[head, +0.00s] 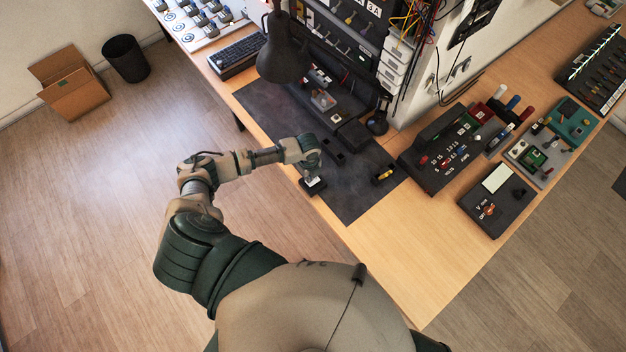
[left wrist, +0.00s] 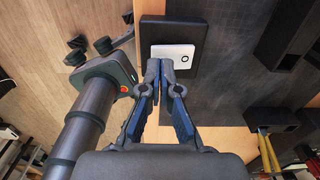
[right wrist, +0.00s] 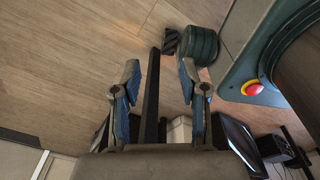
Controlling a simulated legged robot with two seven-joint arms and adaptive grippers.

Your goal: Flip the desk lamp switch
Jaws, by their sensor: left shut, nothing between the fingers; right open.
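A small black switch box (head: 314,187) lies at the front left edge of the dark mat. In the left wrist view its white rocker (left wrist: 173,55) with a dark ring mark sits on the black base. My left gripper (head: 309,172) is just above it. In the left wrist view its fingertips (left wrist: 160,68) are together, empty, at the near edge of the white rocker; I cannot tell whether they touch it. The black desk lamp (head: 283,58) stands at the back left of the bench. My right gripper (right wrist: 160,75) is open and empty, over the floor, outside the head view.
The dark mat (head: 350,205) has a yellow-and-black item (head: 383,175) to the right. A keyboard (head: 237,54), a wiring rack (head: 345,50) and a black meter panel (head: 450,150) surround it. Bare wood at the front is clear.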

